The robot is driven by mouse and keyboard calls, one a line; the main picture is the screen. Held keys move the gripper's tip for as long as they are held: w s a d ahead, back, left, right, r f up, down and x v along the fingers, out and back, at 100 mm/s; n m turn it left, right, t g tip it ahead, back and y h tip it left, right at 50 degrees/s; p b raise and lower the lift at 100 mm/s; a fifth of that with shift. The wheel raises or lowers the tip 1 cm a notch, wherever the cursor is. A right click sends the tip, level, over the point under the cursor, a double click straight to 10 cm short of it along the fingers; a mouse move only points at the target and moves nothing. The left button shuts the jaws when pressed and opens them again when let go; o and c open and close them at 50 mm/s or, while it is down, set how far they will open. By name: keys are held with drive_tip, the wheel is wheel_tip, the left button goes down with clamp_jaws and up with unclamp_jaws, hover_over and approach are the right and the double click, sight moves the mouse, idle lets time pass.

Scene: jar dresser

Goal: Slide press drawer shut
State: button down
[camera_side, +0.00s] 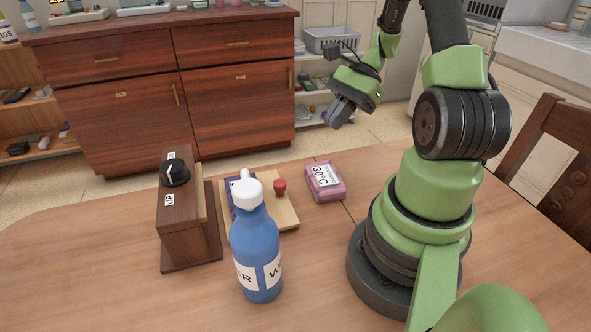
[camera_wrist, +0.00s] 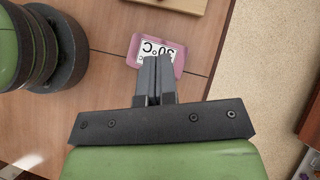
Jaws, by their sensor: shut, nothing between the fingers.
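A dark wooden box (camera_side: 180,230), likely the press, stands on the table with a black knob (camera_side: 175,172) and an "UP" label. A light wooden tray (camera_side: 272,222) with a red knob (camera_side: 280,186) lies at its right and looks like the drawer; whether it joins the box is hidden. Its edge also shows at the top of the wrist view (camera_wrist: 170,4). A purple item (camera_side: 241,192) is on the tray, partly hidden by a bottle. My gripper (camera_side: 334,118) is shut and empty, raised in the air beyond the pink block, apart from the tray.
A blue bottle (camera_side: 256,255) with a white cap stands in front of the tray. A pink block (camera_side: 325,181) labelled 30°C lies right of the tray. A dark red cabinet (camera_side: 130,65) stands behind the table. The table's front left is clear.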

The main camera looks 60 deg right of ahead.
sight(230, 192)
drive_tip(key=shift+m+t+y, duration=0.3)
drive_tip(key=shift+m, duration=0.5)
drive_tip(key=x, duration=0.3)
drive_tip(key=f+x, duration=0.1)
drive_tip(key=x, duration=0.2)
drive_tip(key=s+d+x, duration=0.1)
drive_tip(key=x, duration=0.3)
drive_tip(key=shift+s+f, duration=0.1)
drive_tip(key=shift+f, duration=0.4)
drive_tip(key=w+a, duration=0.1)
drive_tip(key=a, duration=0.1)
drive_tip(key=shift+w+a, duration=0.35)
drive_tip(key=shift+w, duration=0.05)
drive_tip(key=shift+w+a, duration=0.2)
drive_tip(key=shift+a, duration=0.15)
drive_tip(key=w+a, duration=0.8)
drive_tip(key=shift+w+a, duration=0.15)
drive_tip(key=shift+a, duration=0.05)
